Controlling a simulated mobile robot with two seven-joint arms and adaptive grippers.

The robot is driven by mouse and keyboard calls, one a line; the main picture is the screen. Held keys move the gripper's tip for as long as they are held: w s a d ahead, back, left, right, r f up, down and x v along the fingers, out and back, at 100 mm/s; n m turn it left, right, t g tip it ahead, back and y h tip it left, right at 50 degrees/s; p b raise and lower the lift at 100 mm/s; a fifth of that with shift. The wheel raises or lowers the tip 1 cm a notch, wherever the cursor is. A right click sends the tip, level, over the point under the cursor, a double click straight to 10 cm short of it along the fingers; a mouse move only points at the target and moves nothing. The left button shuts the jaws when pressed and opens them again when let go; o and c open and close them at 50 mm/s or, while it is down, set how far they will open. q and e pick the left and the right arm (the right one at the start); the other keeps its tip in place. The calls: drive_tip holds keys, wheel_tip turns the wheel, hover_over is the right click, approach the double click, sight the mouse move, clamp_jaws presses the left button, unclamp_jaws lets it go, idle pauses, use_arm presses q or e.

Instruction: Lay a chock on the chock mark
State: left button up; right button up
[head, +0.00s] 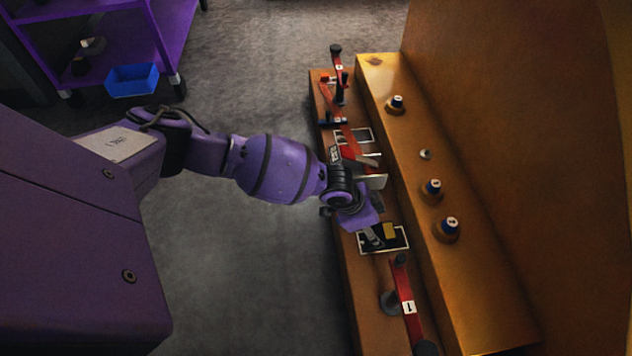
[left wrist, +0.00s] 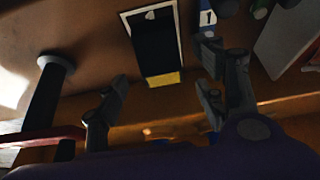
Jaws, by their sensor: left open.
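A white-outlined rectangle (head: 407,246) on the brown lower ledge looks like the chock mark. A dark block with a yellow end (head: 390,230), apparently a chock, lies within the outline. In the left wrist view the dark block (left wrist: 155,48) shows with its yellow end toward the fingers and a white border around it. My left gripper (head: 373,238) is over the near-left part of the outline, partly hiding it. In the left wrist view its two fingers (left wrist: 165,90) are spread apart, with nothing between them. Whether they touch the block is unclear.
A red clamp with a "1" label (head: 408,306) stands just in front of the outline; another red clamp (head: 338,75) is at the far end. A second white outline (head: 367,136) lies farther along. Several dark knobs (head: 446,229) stand on the upper step.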

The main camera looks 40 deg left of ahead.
use_arm(q)
drive_tip(key=p+v, duration=0.3)
drive_tip(key=v, duration=0.5)
use_arm(e)
drive_tip(key=r, duration=0.1)
drive_tip(key=s+r, duration=0.1)
drive_tip(key=r, duration=0.1)
drive_tip(key=shift+a+r+m, duration=0.1)
drive_tip(key=shift+a+m, duration=0.05)
drive_tip(key=shift+m, duration=0.15)
